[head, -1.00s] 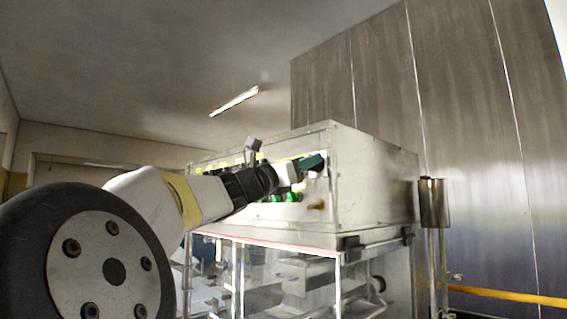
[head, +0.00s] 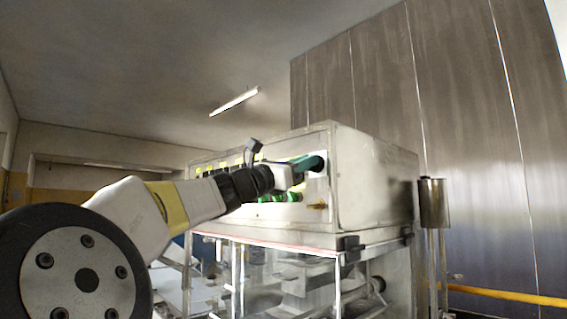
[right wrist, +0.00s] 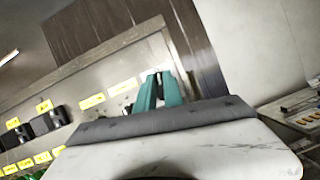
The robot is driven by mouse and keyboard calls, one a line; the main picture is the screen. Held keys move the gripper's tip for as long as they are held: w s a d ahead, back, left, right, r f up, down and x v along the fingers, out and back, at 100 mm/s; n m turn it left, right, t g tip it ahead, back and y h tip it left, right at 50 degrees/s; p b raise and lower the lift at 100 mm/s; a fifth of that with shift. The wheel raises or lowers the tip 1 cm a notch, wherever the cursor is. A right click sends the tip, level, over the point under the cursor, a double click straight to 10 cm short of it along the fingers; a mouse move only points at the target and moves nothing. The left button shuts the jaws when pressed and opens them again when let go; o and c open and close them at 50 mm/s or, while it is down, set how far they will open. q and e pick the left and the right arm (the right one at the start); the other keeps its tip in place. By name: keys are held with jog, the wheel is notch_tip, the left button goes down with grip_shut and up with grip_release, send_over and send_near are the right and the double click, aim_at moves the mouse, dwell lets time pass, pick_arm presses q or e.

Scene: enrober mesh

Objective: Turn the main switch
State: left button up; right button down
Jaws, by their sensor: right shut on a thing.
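The control box of the machine (head: 372,190) has its panel facing left. The main switch (head: 319,163) is a dark knob on a pale plate near the panel's right end. My right gripper (head: 308,164) reaches it from the left, its green fingers shut on the knob. In the right wrist view the green fingers (right wrist: 158,92) stand close together at the panel; the knob between them is mostly hidden, so its turn angle cannot be told. My left gripper is not in view.
Several black switches with yellow labels (right wrist: 43,122) line the panel beside my right gripper. Green buttons (head: 278,198) and a small brass-coloured knob (head: 317,206) sit below it. A metal cylinder on a post (head: 433,203) stands at right.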

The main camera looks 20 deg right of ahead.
jog(key=shift+f+m+g+y, duration=0.1)
jog(key=shift+m+g+y, duration=0.75)
jog(key=shift+m, duration=2.3)
jog(key=shift+r+m+g+y, duration=0.1)
jog(key=shift+m+g+y, duration=0.2)
jog(key=shift+m+g, duration=2.05)
jog(key=shift+f+m+g+y, duration=0.1)
jog(key=shift+m+g+y, duration=0.35)
jog(key=shift+m, duration=3.55)
jog(key=c, duration=1.5)
grip_release()
jog(key=shift+o, duration=0.2)
